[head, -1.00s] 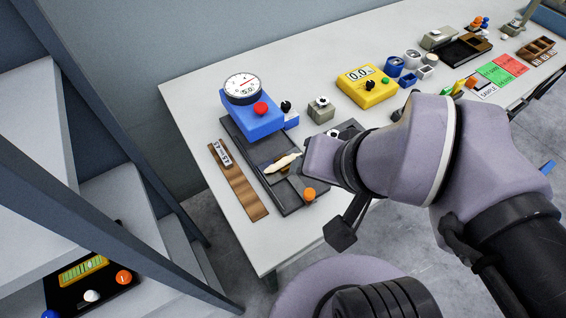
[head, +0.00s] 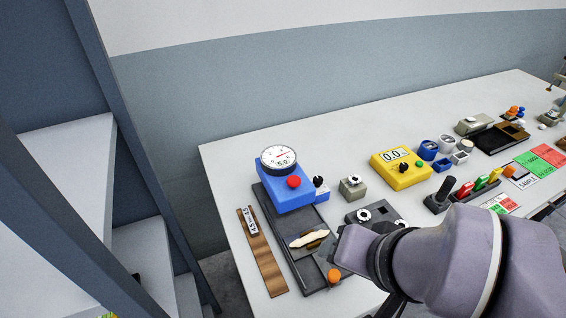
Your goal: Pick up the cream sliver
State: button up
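The cream sliver (head: 310,239) is a short, pale, tapered strip. My gripper (head: 336,257) is just to the right of the sliver, low over the tray's right edge. Its fingers are small and mostly hidden by my wrist, so I cannot see whether they are open or touch the sliver.
A brown wooden strip (head: 262,258) lies left of the tray. An orange knob (head: 334,276) stands at the tray's near end. A grey block (head: 353,187) and a yellow meter (head: 401,169) stand behind and to the right. Grey shelving (head: 70,150) rises at the left.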

aim_at(313, 236)
jog(key=l+u, duration=0.2)
jog(key=u, duration=0.25)
jog(key=l+u, duration=0.15)
jog(key=u, duration=0.25)
jog(key=l+u, duration=0.2)
jog(key=u, duration=0.25)
